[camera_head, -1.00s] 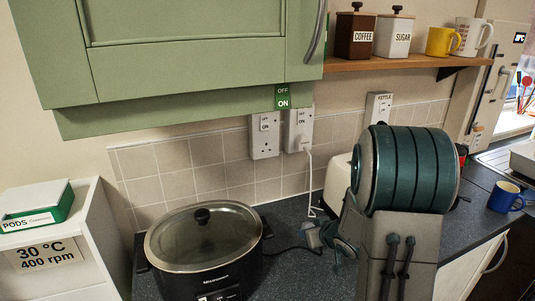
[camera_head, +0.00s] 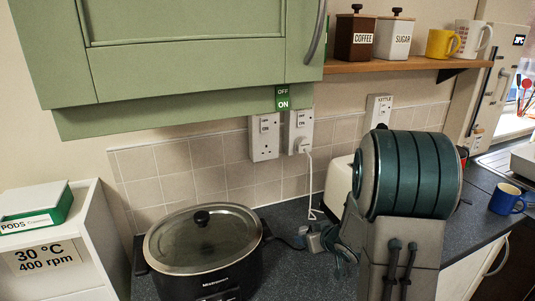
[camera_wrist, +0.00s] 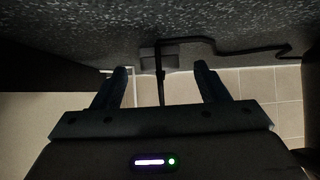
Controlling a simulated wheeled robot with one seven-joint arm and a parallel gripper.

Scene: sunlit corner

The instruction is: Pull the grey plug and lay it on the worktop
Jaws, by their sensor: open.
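The grey plug (camera_head: 315,243) lies low on the dark worktop (camera_head: 290,279), between the slow cooker and the white toaster, clear of the wall sockets. A dark cord runs from it toward the cooker. In the upside-down wrist view the grey block of the plug (camera_wrist: 158,55) lies on the worktop, beyond and between my fingertips. My gripper (camera_wrist: 160,70) is open, with a finger to each side and a gap to the block. In the head view my gripper (camera_head: 341,242) is just right of the plug, partly hidden by my arm.
A double socket (camera_head: 264,137) and another (camera_head: 299,130) with a white plug (camera_head: 304,147) and white cord are on the tiled wall. The slow cooker (camera_head: 203,245) stands left, the toaster (camera_head: 339,185) behind my arm. A green cupboard (camera_head: 190,50) overhangs.

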